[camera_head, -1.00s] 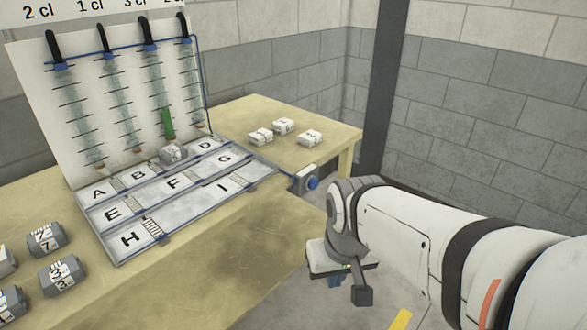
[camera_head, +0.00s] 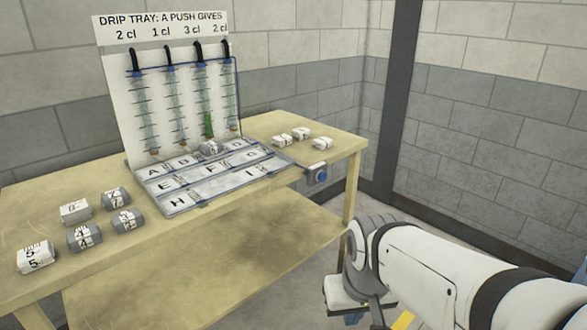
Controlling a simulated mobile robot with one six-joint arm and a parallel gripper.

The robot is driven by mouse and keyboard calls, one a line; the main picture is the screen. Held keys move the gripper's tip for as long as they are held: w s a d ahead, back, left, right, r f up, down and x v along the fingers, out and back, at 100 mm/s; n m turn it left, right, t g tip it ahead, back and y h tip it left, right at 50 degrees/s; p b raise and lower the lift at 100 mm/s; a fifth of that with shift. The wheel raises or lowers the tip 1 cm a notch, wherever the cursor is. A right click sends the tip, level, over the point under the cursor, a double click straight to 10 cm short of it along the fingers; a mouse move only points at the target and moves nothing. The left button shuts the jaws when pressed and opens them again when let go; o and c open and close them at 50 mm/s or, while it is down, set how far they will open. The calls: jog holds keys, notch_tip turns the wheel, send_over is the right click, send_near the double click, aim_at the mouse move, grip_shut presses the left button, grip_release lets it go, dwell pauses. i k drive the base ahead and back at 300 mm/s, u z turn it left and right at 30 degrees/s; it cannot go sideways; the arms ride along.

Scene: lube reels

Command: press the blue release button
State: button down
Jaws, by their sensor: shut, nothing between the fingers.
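The tray has lettered cells, and a grey block (camera_head: 211,148) stands by cell D, under the tube with green liquid (camera_head: 208,124).
A board with several tubes and a "DRIP TRAY: A PUSH GIVES" sign (camera_head: 160,24) stands behind the tray. Numbered blocks (camera_head: 84,237) lie on the left of the table (camera_head: 215,215). White blocks (camera_head: 301,133) lie at the back right. The floor right of the table looks clear.

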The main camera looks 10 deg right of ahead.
aim_at(322, 177)
jog(key=u, duration=0.35)
jog(key=i, duration=1)
jog(key=u, duration=0.1)
